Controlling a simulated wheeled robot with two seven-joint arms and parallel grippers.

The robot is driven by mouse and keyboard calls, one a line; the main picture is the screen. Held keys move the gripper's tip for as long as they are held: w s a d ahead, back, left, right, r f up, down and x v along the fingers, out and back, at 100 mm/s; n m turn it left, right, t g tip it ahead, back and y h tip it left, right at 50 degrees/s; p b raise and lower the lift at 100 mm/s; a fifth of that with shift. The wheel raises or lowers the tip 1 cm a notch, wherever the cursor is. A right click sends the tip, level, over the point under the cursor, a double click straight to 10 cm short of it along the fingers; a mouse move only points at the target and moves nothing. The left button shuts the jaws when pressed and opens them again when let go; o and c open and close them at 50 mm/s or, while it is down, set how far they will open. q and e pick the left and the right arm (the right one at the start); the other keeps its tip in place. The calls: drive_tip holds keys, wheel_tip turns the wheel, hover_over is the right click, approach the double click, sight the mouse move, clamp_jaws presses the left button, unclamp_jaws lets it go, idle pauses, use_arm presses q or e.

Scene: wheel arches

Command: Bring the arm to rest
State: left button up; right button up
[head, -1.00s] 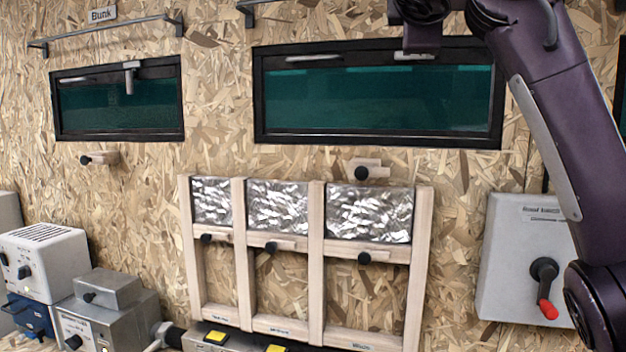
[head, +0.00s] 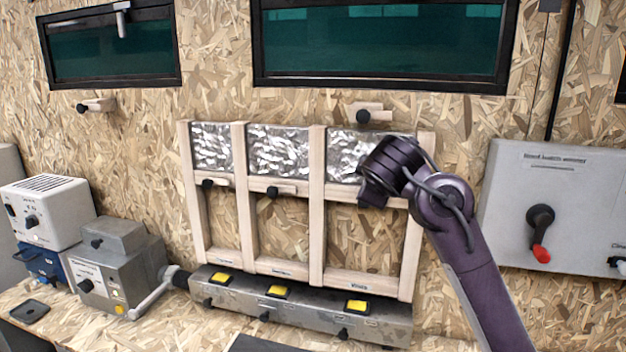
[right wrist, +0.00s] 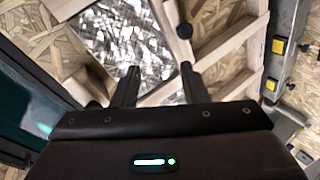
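My right arm (head: 465,235) comes in from the lower right of the head view, its wrist in front of the right bay of a wooden frame (head: 316,205). In the head view the fingers of the right gripper cannot be made out. In the right wrist view my right gripper (right wrist: 158,78) has its two fingers apart with nothing between them. Behind the fingers show a crumpled silver foil panel (right wrist: 125,38) and wooden bars. My left gripper is not in view.
A metal box with yellow buttons (head: 300,310) runs below the frame. A grey wall box with a red-tipped lever (head: 540,230) is at the right. A white device (head: 47,212) and a grey machine (head: 118,268) stand at the left. Dark-framed windows (head: 385,83) are above.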

drive_tip(key=s+d+f+m+g+y, duration=0.15)
drive_tip(key=s+f, duration=0.35)
drive_tip(key=f, duration=0.5)
drive_tip(key=s+f+m+g, duration=0.2)
drive_tip(key=s+f, duration=0.3)
drive_tip(key=f, duration=0.4)
drive_tip(key=s+d+f+m+g, duration=0.1)
drive_tip(key=s+f+m+g, duration=0.1)
drive_tip(key=s+f, duration=0.6)
drive_tip(key=s+d+f+m+g, duration=0.2)
drive_tip(key=s+f+m, duration=0.1)
drive_tip(key=s+f, duration=0.55)
drive_tip(key=s+d+f+m+g, duration=0.25)
drive_tip(key=s+f, duration=0.25)
drive_tip(key=s, duration=0.7)
wheel_tip(320, 180, down, 30)
drive_tip(key=s+b, duration=0.1)
drive_tip(key=s+d+f+g, duration=0.1)
drive_tip(key=s+f, duration=0.8)
drive_tip(key=s, duration=0.1)
drive_tip(key=s+d+f+n+g+b, duration=0.1)
drive_tip(key=s+d+f, duration=0.1)
drive_tip(key=s+f, duration=0.8)
drive_tip(key=shift+d+f, duration=0.25)
drive_tip(key=shift+d, duration=0.05)
